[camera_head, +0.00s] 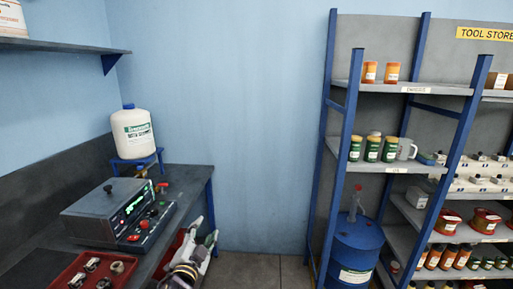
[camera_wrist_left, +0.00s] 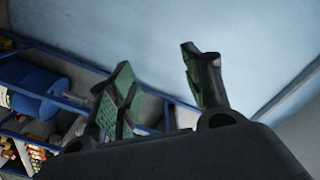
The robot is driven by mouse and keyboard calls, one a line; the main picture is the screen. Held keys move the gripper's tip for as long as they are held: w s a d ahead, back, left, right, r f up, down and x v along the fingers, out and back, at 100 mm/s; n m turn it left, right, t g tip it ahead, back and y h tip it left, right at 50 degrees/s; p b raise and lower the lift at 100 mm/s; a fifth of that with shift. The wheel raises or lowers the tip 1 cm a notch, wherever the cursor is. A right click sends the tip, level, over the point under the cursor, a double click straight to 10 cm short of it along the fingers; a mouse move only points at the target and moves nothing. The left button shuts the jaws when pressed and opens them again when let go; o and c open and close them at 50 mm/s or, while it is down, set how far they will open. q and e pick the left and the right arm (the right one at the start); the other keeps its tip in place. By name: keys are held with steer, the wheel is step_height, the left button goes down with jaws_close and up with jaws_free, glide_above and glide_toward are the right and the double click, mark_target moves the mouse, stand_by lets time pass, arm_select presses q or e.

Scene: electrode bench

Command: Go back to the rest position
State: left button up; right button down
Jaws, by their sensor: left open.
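My left gripper (camera_head: 204,231) shows low in the head view, beside the right end of the dark workbench. Its two fingers point up and stand apart. In the left wrist view the gripper (camera_wrist_left: 157,62) has its green-padded fingers spread, with nothing between them. My right gripper is in neither view.
The workbench (camera_head: 188,178) carries a control box (camera_head: 103,212), a white jug (camera_head: 132,132) on a blue stand, and a red tray (camera_head: 68,279) with small metal parts. Floor (camera_head: 258,268) between bench and drum looks clear.

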arm_select(q)
steer(key=s+a+f+n+g+y, duration=0.1)
steer(key=s+a+f+n+g, duration=0.25)
steer(key=s+f, duration=0.3)
steer(key=s+a+f+n+g+y, duration=0.1)
steer(key=s+a+f+n+g, duration=0.15)
steer(key=s+f+g, duration=0.35)
steer(key=s+f+n+g+h, duration=0.15)
steer(key=s+f+g, duration=0.5)
steer(key=s, duration=0.95)
step_height(320, 180, down, 34)
steer(key=s, duration=0.3)
steer(key=s+a+f, duration=0.3)
steer(key=s+f, duration=1.7)
steer(key=s, duration=0.2)
steer(key=shift+a+g+y, duration=0.2)
steer(key=shift+g+y, duration=0.15)
steer(key=shift+g, duration=0.05)
steer(key=shift+n, duration=0.25)
